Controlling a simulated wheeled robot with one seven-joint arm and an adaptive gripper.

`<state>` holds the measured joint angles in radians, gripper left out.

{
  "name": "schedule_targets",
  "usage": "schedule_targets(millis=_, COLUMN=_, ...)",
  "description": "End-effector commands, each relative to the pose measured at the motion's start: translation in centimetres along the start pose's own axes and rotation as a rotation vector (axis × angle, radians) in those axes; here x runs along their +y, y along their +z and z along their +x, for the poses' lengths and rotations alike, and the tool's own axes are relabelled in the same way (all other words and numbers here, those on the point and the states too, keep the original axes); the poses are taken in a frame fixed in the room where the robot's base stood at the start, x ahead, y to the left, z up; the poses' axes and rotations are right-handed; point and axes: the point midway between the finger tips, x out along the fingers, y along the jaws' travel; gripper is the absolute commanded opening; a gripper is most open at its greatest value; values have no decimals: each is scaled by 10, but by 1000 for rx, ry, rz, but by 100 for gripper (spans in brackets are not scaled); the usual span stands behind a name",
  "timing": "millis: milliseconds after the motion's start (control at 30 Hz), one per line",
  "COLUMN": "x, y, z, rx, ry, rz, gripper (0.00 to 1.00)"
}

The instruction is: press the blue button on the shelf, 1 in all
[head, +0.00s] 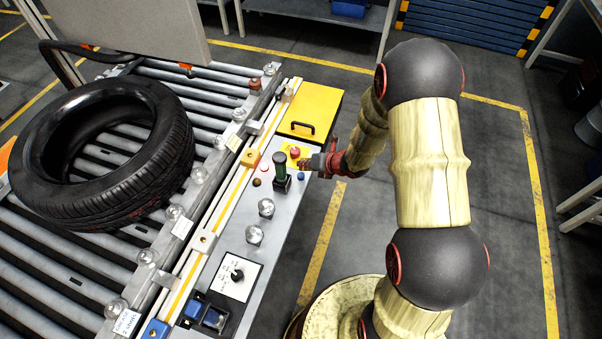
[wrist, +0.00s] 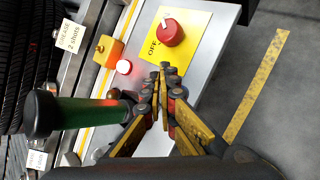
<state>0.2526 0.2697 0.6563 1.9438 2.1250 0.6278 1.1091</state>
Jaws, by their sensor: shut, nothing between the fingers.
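A small round blue button (head: 301,177) is on the right edge of the grey control shelf (head: 262,223), beside a green-handled lever. My gripper (head: 304,163) is just beyond this button in the head view, close over the shelf's right edge. In the wrist view my gripper (wrist: 164,72) is shut and empty, with its fingertips together near the yellow OFF plate. The blue button does not show in the wrist view. I cannot tell whether the fingers touch the shelf.
A black tyre (head: 100,150) lies on the roller conveyor (head: 60,290).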

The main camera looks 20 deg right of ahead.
Motion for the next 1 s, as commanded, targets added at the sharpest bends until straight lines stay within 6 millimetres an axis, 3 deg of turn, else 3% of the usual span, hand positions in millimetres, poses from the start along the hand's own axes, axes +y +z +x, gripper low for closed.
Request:
schedule_targets(millis=367, x=18, y=18, z=-24, rx=1, ry=0, rz=-1, gripper=0)
schedule_targets(millis=1000, x=17, y=17, z=-24, rx=0, ry=0, rz=0, gripper=0)
